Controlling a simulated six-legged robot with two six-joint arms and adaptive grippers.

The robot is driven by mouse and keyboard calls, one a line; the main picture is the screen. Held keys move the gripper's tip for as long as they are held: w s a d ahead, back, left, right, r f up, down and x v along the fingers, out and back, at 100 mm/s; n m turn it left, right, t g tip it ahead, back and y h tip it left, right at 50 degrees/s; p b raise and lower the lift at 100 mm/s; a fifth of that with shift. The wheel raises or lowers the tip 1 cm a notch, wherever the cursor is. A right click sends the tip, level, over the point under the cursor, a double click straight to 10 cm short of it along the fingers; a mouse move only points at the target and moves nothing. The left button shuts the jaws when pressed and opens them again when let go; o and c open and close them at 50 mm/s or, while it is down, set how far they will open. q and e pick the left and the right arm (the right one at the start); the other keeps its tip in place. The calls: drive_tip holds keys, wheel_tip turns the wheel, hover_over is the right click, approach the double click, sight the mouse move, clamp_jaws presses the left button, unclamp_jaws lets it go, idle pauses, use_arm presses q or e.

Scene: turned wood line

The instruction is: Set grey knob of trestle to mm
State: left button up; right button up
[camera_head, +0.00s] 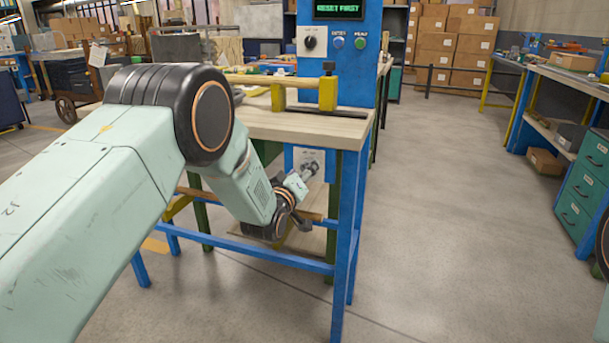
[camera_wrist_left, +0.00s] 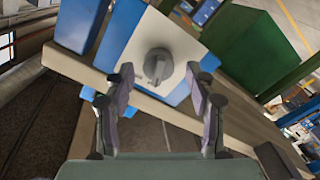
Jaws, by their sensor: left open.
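The grey knob (camera_wrist_left: 157,66) sits on a white plate (camera_wrist_left: 180,45) on a blue panel under the trestle's top. In the wrist view its bar handle stands near upright in the tilted picture; the plate's marks are too small to read. My left gripper (camera_wrist_left: 160,90) is open, its two fingers on either side below the knob, apart from it as far as I can tell. In the head view the left gripper (camera_head: 303,180) is low in front of the plate (camera_head: 308,157) and hides much of the knob. My right gripper is out of view.
The trestle (camera_head: 343,137) has a wooden top and blue legs. Above stands a blue column with a black knob (camera_head: 310,42), blue and green buttons, and a screen (camera_head: 338,9) reading "RESET FIRST". Clear floor (camera_head: 460,200) lies to the right; a green drawer cabinet (camera_head: 584,185) stands beyond.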

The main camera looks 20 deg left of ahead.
use_arm(q)
drive_tip(key=shift+w+d, duration=0.1)
drive_tip(key=shift+w, duration=0.45)
drive_tip(key=shift+c, duration=0.4)
drive_tip(key=c, duration=1.1)
